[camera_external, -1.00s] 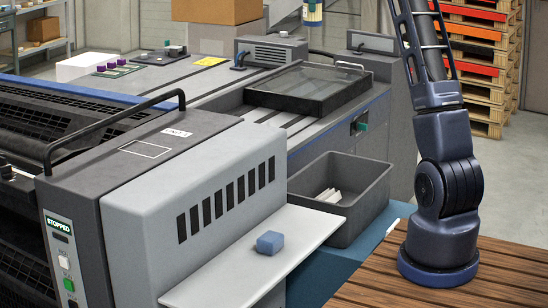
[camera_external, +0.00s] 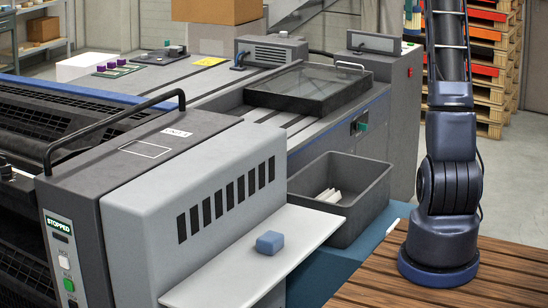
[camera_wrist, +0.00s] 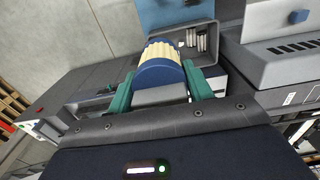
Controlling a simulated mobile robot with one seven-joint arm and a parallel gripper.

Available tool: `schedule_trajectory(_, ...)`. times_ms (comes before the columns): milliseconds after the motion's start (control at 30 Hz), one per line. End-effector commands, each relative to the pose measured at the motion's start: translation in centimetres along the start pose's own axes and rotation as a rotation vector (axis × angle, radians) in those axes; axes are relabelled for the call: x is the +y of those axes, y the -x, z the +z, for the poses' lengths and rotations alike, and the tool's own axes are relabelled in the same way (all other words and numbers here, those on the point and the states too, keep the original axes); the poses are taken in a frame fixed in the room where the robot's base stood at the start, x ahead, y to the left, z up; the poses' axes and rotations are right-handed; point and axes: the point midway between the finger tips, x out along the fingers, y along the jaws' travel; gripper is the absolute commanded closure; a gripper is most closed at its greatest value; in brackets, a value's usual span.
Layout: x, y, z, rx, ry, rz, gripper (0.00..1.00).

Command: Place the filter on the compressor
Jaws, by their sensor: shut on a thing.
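The filter (camera_wrist: 160,52) is a cylinder with a cream pleated side and blue end caps. My gripper (camera_wrist: 157,74) is shut on it, with one green finger on each side. In the external view, the lower part of the filter (camera_external: 412,22) shows at the top edge, left of my upright arm and high above the floor; the gripper there is mostly out of frame. I cannot tell for certain which unit is the compressor; a grey vented box (camera_external: 273,51) stands on the machine at the back, and another grey box (camera_external: 384,43) stands right of it.
A large grey press (camera_external: 110,165) has a black handle and a lit STOPPED panel. A blue block (camera_external: 270,242) lies on its white shelf (camera_external: 215,275). A grey bin (camera_external: 365,205) holds white pieces. A black tray (camera_external: 300,92) lies on the machine. Pallets (camera_external: 490,75) stand behind my arm.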

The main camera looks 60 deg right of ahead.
Motion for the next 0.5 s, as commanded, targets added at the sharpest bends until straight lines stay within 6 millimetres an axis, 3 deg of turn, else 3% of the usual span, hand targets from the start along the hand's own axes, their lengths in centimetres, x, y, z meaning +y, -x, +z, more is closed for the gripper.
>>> schedule_trajectory(267,-0.1,-7.3,-0.1,-0.003,0.002,-0.006,0.74)
schedule_trajectory(500,-0.2,-17.3,-0.1,-0.004,0.003,-0.007,0.74)
